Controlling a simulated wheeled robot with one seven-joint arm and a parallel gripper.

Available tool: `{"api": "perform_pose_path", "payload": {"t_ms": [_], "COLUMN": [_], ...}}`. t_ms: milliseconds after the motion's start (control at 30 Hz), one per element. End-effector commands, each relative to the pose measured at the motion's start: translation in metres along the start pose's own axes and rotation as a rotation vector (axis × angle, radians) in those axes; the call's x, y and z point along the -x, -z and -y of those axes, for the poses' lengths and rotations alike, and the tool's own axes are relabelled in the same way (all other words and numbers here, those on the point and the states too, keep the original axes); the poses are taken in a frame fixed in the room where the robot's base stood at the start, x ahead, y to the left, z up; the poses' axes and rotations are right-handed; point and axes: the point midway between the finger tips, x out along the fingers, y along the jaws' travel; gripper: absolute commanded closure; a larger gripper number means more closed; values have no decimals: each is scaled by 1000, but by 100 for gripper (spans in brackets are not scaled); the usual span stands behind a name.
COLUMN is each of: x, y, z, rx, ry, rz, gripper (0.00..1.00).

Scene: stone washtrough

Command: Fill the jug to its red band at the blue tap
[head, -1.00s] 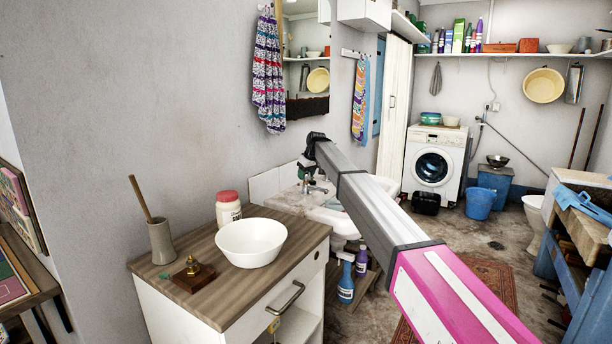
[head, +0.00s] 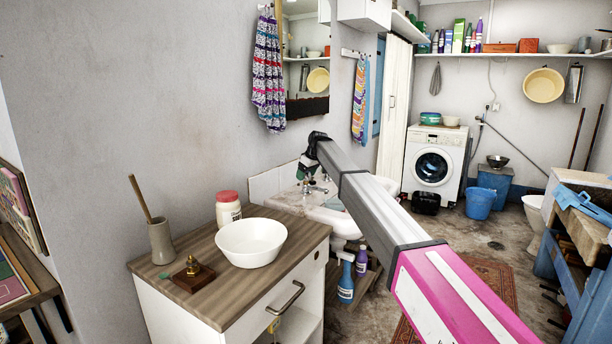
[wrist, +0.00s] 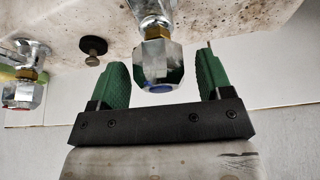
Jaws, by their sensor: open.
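The blue tap (wrist: 158,72) is a chrome, faceted knob with a blue end, in the wrist view. My gripper (wrist: 162,72) is open, with one green finger on each side of this knob and visible gaps between. In the head view my gripper (head: 303,186) is at the washbasin's taps (head: 315,190), small and partly merged with them. A second chrome tap knob (wrist: 22,95) with a red end is at the left in the wrist view. I see no jug with a red band in either view.
The washbasin (head: 338,218) stands beyond a wooden-topped cabinet (head: 215,290). A white bowl (head: 251,243), a red-lidded tub (head: 229,209) and a brass-topped block (head: 194,274) stand on the cabinet. A mirror (head: 306,60) hangs above the basin.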

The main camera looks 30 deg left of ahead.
Motion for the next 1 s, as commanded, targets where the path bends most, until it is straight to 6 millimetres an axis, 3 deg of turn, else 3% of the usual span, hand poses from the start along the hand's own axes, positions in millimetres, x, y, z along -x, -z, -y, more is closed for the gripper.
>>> {"api": "perform_pose_path", "payload": {"t_ms": [267,700,1000], "x": [21,97,108], "y": [0,0,0], "z": [0,0,0], "rx": [0,0,0], "ry": [-1,0,0], "rz": [-1,0,0], "gripper": [28,28,28]}}
